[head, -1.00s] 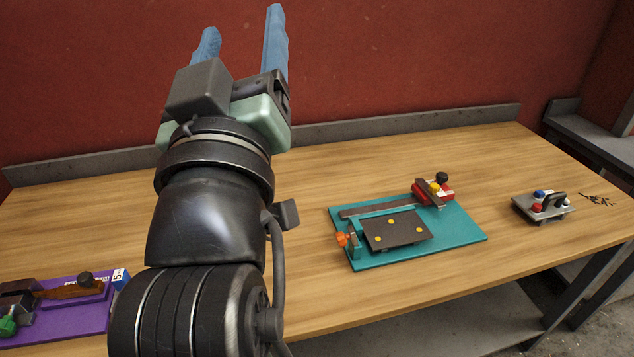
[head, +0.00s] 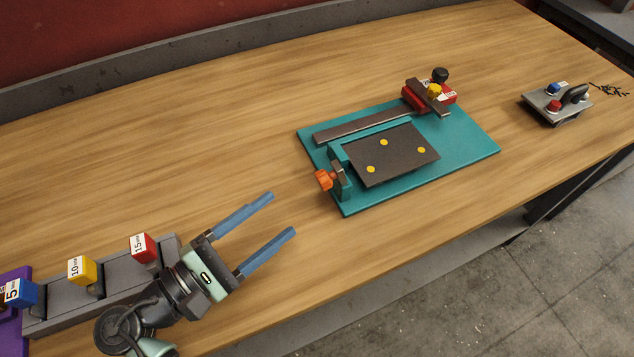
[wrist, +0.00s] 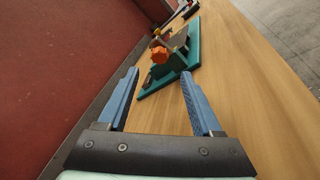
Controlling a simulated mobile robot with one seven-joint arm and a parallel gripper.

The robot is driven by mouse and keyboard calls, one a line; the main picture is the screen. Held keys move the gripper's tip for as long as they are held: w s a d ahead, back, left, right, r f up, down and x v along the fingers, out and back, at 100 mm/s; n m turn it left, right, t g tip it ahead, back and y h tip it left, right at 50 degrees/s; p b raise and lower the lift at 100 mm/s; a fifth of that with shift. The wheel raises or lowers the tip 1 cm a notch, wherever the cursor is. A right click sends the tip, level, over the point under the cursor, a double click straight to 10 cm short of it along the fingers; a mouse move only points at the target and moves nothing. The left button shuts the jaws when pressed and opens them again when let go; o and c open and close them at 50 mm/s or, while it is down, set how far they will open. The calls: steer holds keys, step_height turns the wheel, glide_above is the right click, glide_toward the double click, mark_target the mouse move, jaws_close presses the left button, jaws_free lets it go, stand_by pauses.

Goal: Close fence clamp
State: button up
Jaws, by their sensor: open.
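The teal fixture board (head: 465,150) lies on the wooden bench right of centre in the head view. A dark plate (head: 392,152) with yellow dots lies on it, beside a long dark fence bar (head: 365,125). An orange knob (head: 325,180) sticks out at the board's left end; it also shows in the wrist view (wrist: 159,54). At the bar's far end sits a red clamp block (head: 415,97) with a dark lever, a yellow knob (head: 434,91) and a black knob (head: 440,75). My gripper (head: 282,215) is open and empty, left of the board, its blue fingers pointing toward it.
A grey rail with blue (head: 20,292), yellow (head: 82,270) and red (head: 144,248) labelled blocks stands at the left, by a purple board (head: 12,335). A grey plate with a black handle (head: 574,96) lies at far right. Bare bench (head: 250,130) lies behind my gripper.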

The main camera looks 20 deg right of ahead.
mark_target(332, 179)
steer(key=x, duration=0.9)
steer(key=shift+w+d, duration=0.2)
steer(key=shift+d, duration=0.15)
steer(key=shift+c, duration=0.4)
jaws_close()
